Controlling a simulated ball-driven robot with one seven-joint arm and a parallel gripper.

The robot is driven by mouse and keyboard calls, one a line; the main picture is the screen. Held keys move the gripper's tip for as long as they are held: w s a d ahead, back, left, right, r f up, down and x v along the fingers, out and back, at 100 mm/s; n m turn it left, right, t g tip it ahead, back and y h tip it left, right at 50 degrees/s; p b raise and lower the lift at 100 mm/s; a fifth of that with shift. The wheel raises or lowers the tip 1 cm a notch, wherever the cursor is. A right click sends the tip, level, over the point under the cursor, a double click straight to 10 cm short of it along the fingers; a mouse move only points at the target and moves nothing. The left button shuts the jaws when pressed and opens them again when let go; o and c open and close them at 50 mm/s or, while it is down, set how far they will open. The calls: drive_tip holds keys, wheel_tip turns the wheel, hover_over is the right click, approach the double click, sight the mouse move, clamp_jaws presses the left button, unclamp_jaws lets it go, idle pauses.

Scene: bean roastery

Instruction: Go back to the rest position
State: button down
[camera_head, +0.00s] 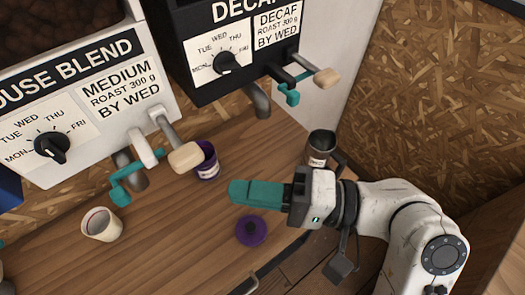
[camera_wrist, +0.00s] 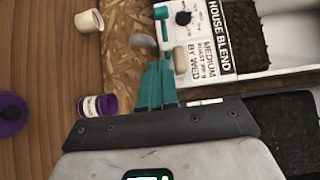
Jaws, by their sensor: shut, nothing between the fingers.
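My gripper (camera_head: 240,193) is shut and empty, its teal fingers together above the wooden counter (camera_head: 160,258). In the wrist view the closed fingertips (camera_wrist: 159,68) point toward the House Blend machine (camera_wrist: 226,48). The arm reaches in from the right in the head view. A purple jar (camera_head: 208,164) with a white label stands behind the gripper, apart from it. A round purple lid (camera_head: 251,231) with a dark knob lies on the counter just in front of the fingers.
The House Blend machine (camera_head: 85,90) and the Decaf machine (camera_head: 225,40) stand at the back, with levers and spouts jutting forward. A cream cup (camera_head: 101,225) is at left. A dark labelled canister (camera_head: 319,148) stands behind my wrist. A chipboard wall (camera_head: 440,90) rises at right.

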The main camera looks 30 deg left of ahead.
drive_tip(key=w+d+f+m+t+h, duration=0.2)
drive_tip(key=d+f+t+h, duration=0.2)
drive_tip(key=d+f, duration=0.6)
drive_tip(key=w+d+f+m+t+h, duration=0.25)
drive_tip(key=d+f+t, duration=0.35)
drive_tip(key=f, duration=0.6)
drive_tip(key=s+d+f+h, duration=0.2)
drive_tip(key=s+d+h, duration=0.1)
drive_tip(key=d, duration=0.4)
drive_tip(key=s+d+f+g+h, duration=0.1)
drive_tip(key=s+d+f+h, duration=0.2)
drive_tip(key=d, duration=0.5)
drive_tip(key=s+d+f+g+h, duration=0.1)
drive_tip(key=s+d+f+h, duration=0.1)
drive_tip(key=s+d+h, duration=0.2)
drive_tip(key=s+d, duration=0.3)
drive_tip(key=d, duration=0.1)
drive_tip(key=shift+f+m, duration=0.3)
drive_tip(key=shift+m, duration=0.05)
drive_tip(key=shift+d, duration=0.1)
